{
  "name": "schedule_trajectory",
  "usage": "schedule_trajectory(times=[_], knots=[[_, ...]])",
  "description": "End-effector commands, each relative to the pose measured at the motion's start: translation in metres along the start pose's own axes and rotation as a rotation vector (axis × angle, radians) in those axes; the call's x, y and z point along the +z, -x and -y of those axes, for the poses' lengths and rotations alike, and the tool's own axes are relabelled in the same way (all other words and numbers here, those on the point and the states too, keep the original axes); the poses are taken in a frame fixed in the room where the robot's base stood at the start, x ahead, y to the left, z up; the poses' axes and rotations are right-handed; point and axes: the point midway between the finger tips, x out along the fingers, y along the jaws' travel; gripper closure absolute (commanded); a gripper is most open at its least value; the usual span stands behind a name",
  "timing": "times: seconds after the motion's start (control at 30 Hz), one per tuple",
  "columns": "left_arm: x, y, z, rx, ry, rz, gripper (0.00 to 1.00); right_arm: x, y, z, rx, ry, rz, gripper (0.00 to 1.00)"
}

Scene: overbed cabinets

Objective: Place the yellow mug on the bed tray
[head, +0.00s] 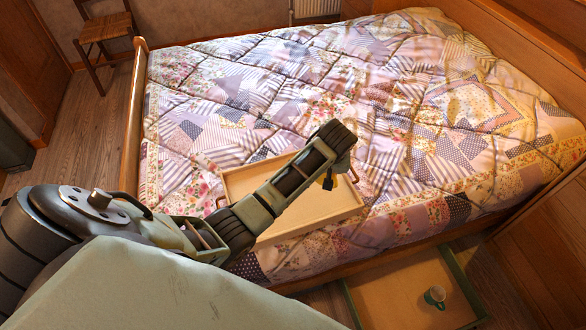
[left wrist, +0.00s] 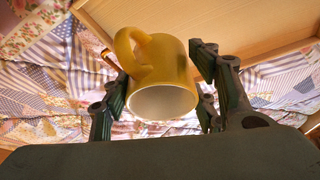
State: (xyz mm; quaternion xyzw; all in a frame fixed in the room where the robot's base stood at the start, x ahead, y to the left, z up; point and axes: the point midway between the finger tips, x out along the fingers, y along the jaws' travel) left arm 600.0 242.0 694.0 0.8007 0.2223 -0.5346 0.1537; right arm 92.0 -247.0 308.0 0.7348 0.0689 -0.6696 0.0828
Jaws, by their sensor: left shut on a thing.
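The yellow mug (left wrist: 165,65) is between the fingers of my left gripper (left wrist: 158,88) in the left wrist view. The gripper is shut on it; the mug's handle is at upper left and its open mouth faces the camera. In the head view my left gripper (head: 330,178) is over the wooden bed tray (head: 240,180) on the bed, and the mug is mostly hidden behind the arm. The tray also shows in the left wrist view (left wrist: 230,18). I cannot tell whether the mug touches it. My right gripper is not in view.
The bed has a patchwork quilt (head: 240,75) and a wooden footboard (head: 134,110). A wooden chair (head: 103,35) stands at far left. No other objects show on the tray's visible floor.

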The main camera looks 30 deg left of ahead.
Motion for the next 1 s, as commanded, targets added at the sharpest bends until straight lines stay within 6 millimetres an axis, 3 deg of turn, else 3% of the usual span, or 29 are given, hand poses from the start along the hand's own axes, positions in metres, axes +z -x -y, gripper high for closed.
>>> schedule_trajectory(times=[0.2, 0.4, 0.57, 0.83, 1.0], knots=[[0.032, -0.018, 0.049, -0.005, -0.001, 0.001, 0.8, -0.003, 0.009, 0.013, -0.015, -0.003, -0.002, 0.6], [0.054, -0.032, 0.08, -0.002, -0.001, 0.0, 0.8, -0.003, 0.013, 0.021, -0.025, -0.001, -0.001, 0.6], [0.06, -0.037, 0.089, 0.0, -0.001, -0.001, 0.8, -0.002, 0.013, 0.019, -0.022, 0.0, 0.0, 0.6], [0.075, -0.07, 0.089, -0.001, -0.001, 0.0, 0.8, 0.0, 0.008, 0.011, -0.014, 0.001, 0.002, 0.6], [0.075, -0.073, 0.089, 0.002, -0.001, -0.002, 0.8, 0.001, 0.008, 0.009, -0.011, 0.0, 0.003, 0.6]])
